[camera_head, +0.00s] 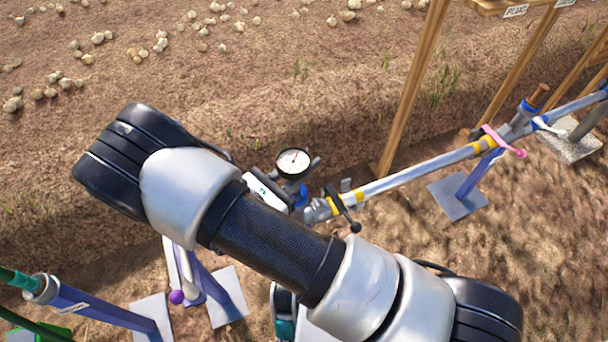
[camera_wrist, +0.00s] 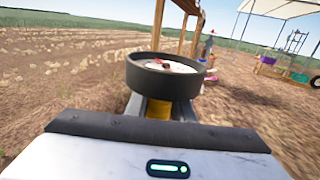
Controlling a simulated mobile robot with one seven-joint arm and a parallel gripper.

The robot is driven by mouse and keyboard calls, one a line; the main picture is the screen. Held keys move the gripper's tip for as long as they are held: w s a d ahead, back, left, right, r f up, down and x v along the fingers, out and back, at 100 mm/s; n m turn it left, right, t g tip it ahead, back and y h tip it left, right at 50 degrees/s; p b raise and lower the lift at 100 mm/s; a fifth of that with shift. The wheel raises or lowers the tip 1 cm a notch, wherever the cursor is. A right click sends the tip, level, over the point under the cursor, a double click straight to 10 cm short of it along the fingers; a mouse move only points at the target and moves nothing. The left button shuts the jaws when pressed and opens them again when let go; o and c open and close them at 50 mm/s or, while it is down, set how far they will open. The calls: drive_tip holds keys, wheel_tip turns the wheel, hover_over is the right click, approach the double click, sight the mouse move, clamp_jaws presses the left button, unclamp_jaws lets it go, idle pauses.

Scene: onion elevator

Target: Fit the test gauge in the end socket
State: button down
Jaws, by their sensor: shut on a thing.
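The test gauge (camera_head: 293,162) has a round black case and a white dial. It is held beside the near end of the pipe. In the wrist view the gauge (camera_wrist: 165,80) stands up between the fingers, its dial seen at a slant. My gripper (camera_head: 289,194) is shut on the gauge below the dial; its fingers also show in the wrist view (camera_wrist: 160,106). The end socket (camera_head: 317,211) is the grey fitting at the pipe's left end, close to the gripper. My arm hides part of this area. I cannot tell whether the gauge touches the socket.
A silver pipe (camera_head: 420,178) with yellow bands runs up to the right on a purple stand (camera_head: 474,181). A black-handled clamp (camera_head: 342,208) sits near the socket. A wooden frame (camera_head: 412,85) rises behind. Purple stands (camera_head: 207,282) are at lower left. Onions lie on the soil beyond.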

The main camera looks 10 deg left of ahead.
drive_tip(key=shift+f+b, duration=0.45)
drive_tip(key=shift+f, duration=1.3)
drive_tip(key=shift+f, duration=0.15)
drive_tip(key=shift+f+b, duration=0.25)
drive_tip(key=shift+b, duration=0.05)
drive_tip(key=c, duration=1.5)
unclamp_jaws()
drive_tip(key=shift+c, duration=0.2)
drive_tip(key=shift+r, duration=0.15)
drive_tip(key=p+v, duration=0.1)
drive_tip(key=v, duration=1.1)
drive_tip(key=shift+r+p, duration=0.2)
drive_tip(key=shift+p, duration=0.1)
drive_tip(key=shift+s, duration=0.1)
